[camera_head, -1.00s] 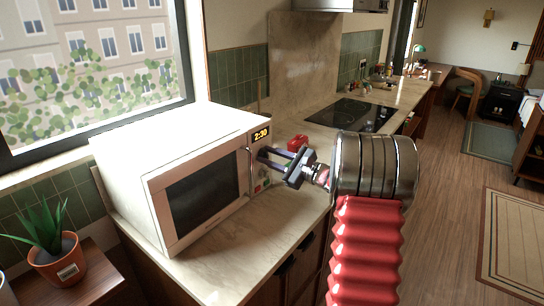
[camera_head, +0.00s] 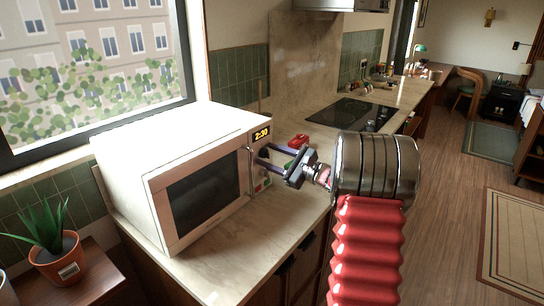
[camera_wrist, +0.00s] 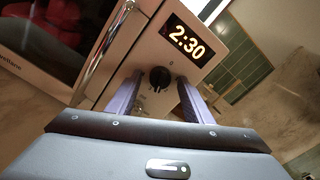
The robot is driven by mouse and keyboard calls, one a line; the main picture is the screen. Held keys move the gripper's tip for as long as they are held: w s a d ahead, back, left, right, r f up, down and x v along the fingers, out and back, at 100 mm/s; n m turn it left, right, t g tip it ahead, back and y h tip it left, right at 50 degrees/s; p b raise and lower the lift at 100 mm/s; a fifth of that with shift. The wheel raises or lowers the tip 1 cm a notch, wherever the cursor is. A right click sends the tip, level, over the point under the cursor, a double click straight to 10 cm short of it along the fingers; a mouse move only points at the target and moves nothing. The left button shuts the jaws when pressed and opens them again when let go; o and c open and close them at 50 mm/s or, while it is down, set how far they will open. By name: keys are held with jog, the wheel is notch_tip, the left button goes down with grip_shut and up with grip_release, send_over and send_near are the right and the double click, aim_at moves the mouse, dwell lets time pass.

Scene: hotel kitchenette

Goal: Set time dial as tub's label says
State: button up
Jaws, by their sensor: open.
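A white microwave (camera_head: 160,150) stands on the counter, its lit display (camera_head: 261,134) reading 2:30. The display also shows in the wrist view (camera_wrist: 187,42). My gripper (camera_head: 265,155) is open in front of the panel. In the wrist view its two purple fingers (camera_wrist: 158,86) lie on either side of the dial; I cannot tell whether they touch it. A small red object (camera_head: 298,141) lies on the counter beyond my gripper. I see no readable tub label.
The microwave's door handle (camera_wrist: 104,50) runs close to the left of the dial. Red and green buttons (camera_head: 262,184) sit low on the panel. A black cooktop (camera_head: 352,114) lies farther back. A potted plant (camera_head: 58,258) stands at lower left.

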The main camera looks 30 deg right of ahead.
jog(key=v, duration=1.3)
jog(key=shift+s+d, duration=0.15)
jog(key=shift+s, duration=0.15)
jog(key=s+a+n+g+y, duration=0.2)
jog(key=a+n+g, duration=0.3)
jog(key=a, duration=0.9)
jog(key=s+a+n+g+y, duration=0.1)
jog(key=s+a+n+g, duration=0.4)
jog(key=a, duration=0.8)
jog(key=s+a+f+n+g+h, duration=0.1)
jog(key=s+a+n+g+h, duration=0.2)
jog(key=s+a+n, duration=0.45)
jog(key=shift+s+a+n+t+h, duration=0.15)
jog(key=shift+s+n+t+h, duration=0.1)
jog(key=shift+s+n+h, duration=1)
jog(key=shift+s+a+n+t+h, duration=0.25)
jog(key=shift+s+n+h, duration=0.45)
jog(key=shift+s+n, duration=1.15)
jog(key=shift+s+a+n+t+h, duration=0.1)
jog(key=shift+s+n+t+h, duration=0.2)
jog(key=shift+s+n+h, duration=1.15)
jog(key=shift+s+y, duration=0.25)
jog(key=shift+y, duration=0.25)
jog(key=shift+c, duration=0.5)
